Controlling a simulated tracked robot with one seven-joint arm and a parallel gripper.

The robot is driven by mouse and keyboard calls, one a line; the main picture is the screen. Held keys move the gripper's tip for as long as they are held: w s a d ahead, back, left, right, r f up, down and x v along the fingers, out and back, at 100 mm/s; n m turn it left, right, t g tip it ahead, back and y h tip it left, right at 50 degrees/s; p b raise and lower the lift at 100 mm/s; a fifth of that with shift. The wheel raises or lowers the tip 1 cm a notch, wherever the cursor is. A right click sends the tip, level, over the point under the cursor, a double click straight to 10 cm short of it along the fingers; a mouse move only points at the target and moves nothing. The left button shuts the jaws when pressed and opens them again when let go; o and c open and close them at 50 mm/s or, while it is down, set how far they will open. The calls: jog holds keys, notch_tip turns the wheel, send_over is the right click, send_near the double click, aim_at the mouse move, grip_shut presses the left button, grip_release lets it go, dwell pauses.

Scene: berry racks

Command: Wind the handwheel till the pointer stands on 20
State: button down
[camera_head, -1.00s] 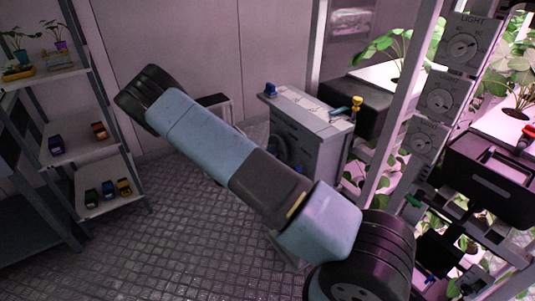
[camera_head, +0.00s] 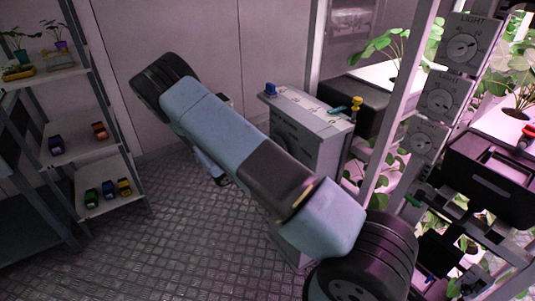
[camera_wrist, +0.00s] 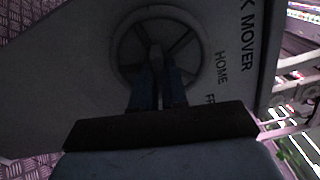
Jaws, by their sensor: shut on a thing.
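The handwheel (camera_wrist: 117,47) is a dark spoked wheel on the face of a grey cabinet in the wrist view. My gripper (camera_wrist: 156,78) reaches over the wheel's lower rim, its two blue-grey fingers close together around a small grey handle (camera_wrist: 155,52) near the hub. The picture is dark, so the exact grip is hard to see. The lettering "HOME" and part of "MOVER" show to the right of the wheel.
A shelf rack (camera_head: 105,160) with toy-like small cars and plants stands at the left. A plant rack with dials (camera_head: 440,95) and dark bins (camera_head: 490,180) stands close at the right. Blue and yellow knobs sit on the cabinet top. Open metal floor lies at the lower left.

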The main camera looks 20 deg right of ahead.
jog(key=shift+s+d+f, duration=0.15)
jog(key=shift+s+d, duration=0.05)
jog(key=shift+d, duration=0.25)
jog(key=c, duration=1.2)
grip_release()
jog(key=shift+w, duration=0.1)
jog(key=shift+o, duration=0.2)
jog(key=shift+w+a, duration=0.1)
jog(key=shift+a, duration=0.1)
jog(key=v, duration=1.3)
jog(key=shift+a, duration=0.3)
